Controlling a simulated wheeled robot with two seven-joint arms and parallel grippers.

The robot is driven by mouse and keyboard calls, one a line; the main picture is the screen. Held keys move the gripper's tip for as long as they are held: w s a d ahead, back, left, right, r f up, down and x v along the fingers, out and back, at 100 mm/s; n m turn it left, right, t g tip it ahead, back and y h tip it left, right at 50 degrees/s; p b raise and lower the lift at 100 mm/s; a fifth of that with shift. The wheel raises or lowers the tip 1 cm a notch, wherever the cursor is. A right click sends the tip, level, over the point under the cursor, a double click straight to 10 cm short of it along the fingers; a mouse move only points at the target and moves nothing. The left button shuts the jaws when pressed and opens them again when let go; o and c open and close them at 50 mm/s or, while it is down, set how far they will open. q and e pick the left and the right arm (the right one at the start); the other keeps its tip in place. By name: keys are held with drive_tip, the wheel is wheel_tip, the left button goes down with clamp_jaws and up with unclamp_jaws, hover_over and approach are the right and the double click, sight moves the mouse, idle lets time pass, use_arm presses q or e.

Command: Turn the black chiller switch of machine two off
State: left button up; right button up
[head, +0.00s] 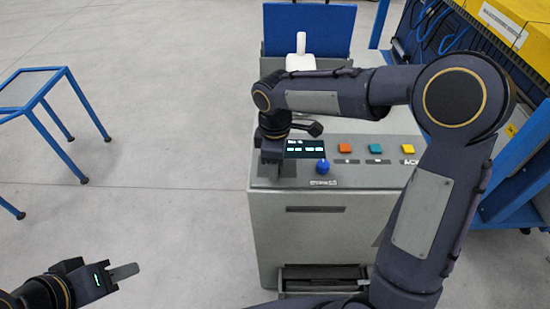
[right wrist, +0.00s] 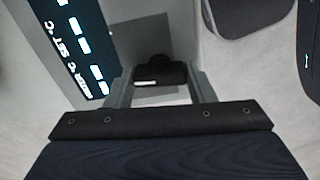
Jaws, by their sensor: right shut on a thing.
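The grey machine (head: 315,238) stands in the middle of the head view, with a small lit display (head: 305,148) on its sloped top panel. My right gripper (head: 273,172) reaches down to the panel's left end, beside the display. In the right wrist view, the black switch (right wrist: 160,73) sits between the fingers of my right gripper (right wrist: 158,88), which is shut on it. The display (right wrist: 75,45) shows there to the left. In the head view the switch is hidden by the gripper. My left gripper (head: 124,272) is low at the left, away from the machine; its finger opening cannot be made out.
A white object (head: 300,57) stands behind. A blue-framed table (head: 50,95) is at the left; open floor lies between it and the machine.

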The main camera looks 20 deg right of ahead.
drive_tip(key=shift+n, duration=0.5)
drive_tip(key=o, duration=1)
wheel_tip(320, 180, up, 8)
drive_tip(key=shift+f, duration=0.2)
drive_tip(key=shift+r, duration=0.15)
